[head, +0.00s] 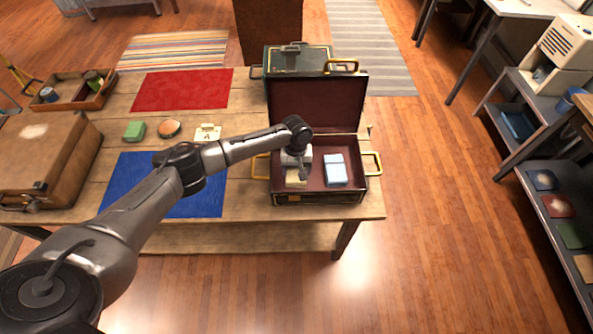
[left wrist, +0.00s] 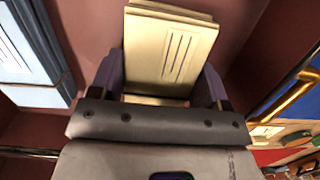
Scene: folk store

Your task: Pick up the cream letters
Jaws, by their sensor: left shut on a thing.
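The cream letters (left wrist: 168,50) are a small stack with dark lines on the top face. In the left wrist view they sit between the two fingers of my left gripper (left wrist: 160,88), which is shut on them. In the head view the cream letters (head: 296,178) show partly below my left gripper (head: 299,167), inside the open case (head: 318,199) with a dark red lining. My gripper hides part of them. I cannot tell whether they touch the case floor. My right gripper is not in view.
A light blue bundle (head: 336,170) lies in the case, right of the letters. The raised lid (head: 316,100) stands behind. A blue mat (head: 205,196), a red mat (head: 182,89), a cream tag (head: 207,133) and a brown case (head: 40,160) lie left on the table.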

